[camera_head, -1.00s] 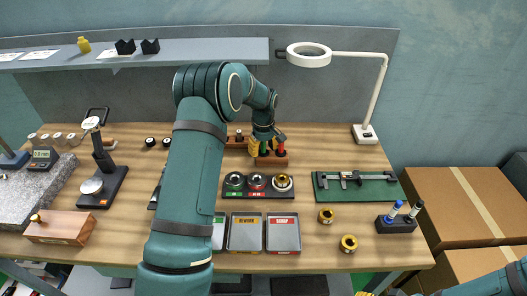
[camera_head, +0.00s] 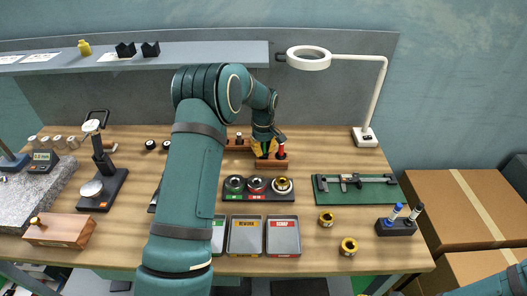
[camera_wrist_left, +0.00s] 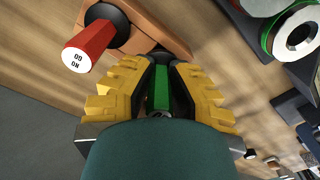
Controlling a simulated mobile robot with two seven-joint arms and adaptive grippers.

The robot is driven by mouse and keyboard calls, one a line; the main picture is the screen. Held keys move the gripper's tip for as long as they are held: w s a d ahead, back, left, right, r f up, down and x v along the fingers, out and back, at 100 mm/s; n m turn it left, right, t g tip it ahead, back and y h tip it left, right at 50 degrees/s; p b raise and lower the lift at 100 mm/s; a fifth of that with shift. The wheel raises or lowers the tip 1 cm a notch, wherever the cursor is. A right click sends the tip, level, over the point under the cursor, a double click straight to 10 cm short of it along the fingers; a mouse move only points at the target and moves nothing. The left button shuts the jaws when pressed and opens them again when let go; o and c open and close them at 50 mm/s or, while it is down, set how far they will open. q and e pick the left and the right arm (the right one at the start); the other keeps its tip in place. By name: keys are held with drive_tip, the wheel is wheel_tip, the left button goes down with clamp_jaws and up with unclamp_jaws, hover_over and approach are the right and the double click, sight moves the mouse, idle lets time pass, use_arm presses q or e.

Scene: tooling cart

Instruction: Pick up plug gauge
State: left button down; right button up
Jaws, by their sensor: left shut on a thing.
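The green plug gauge (camera_wrist_left: 161,90) stands between the yellow fingers of my left gripper (camera_wrist_left: 166,78) in the left wrist view. The fingers are shut on its handle. In the head view my left gripper (camera_head: 264,149) is at the wooden gauge stand (camera_head: 271,165), and it hides the green gauge. I cannot tell whether the gauge is still seated in the stand. A red plug gauge (camera_wrist_left: 91,45) with a white marked end stands beside it in the stand; it also shows in the head view (camera_head: 281,152). My right gripper is out of view.
In front of the stand is a holder with several ring gauges (camera_head: 257,188). Nearer are sorting trays (camera_head: 245,236). A caliper on a green mat (camera_head: 356,188) and brass rings (camera_head: 348,246) lie to the right. A lamp (camera_head: 375,90) stands at the back right.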

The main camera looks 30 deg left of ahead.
use_arm(q)
wheel_tip(320, 180, up, 3)
drive_tip(key=shift+f, duration=0.15)
drive_tip(key=s+d, duration=0.3)
drive_tip(key=s, duration=0.2)
drive_tip(key=s+d, duration=0.3)
drive_tip(key=s, duration=0.2)
drive_tip(key=s+d, duration=0.3)
drive_tip(key=s, duration=0.2)
drive_tip(key=shift+d, duration=0.1)
drive_tip(key=shift+s+d+r+p, duration=0.1)
drive_tip(key=shift+r+p, duration=0.85)
drive_tip(key=shift+r, duration=0.2)
drive_tip(key=shift+s+r+p, duration=0.1)
drive_tip(key=shift+r+p, duration=0.85)
drive_tip(key=shift+r, duration=0.15)
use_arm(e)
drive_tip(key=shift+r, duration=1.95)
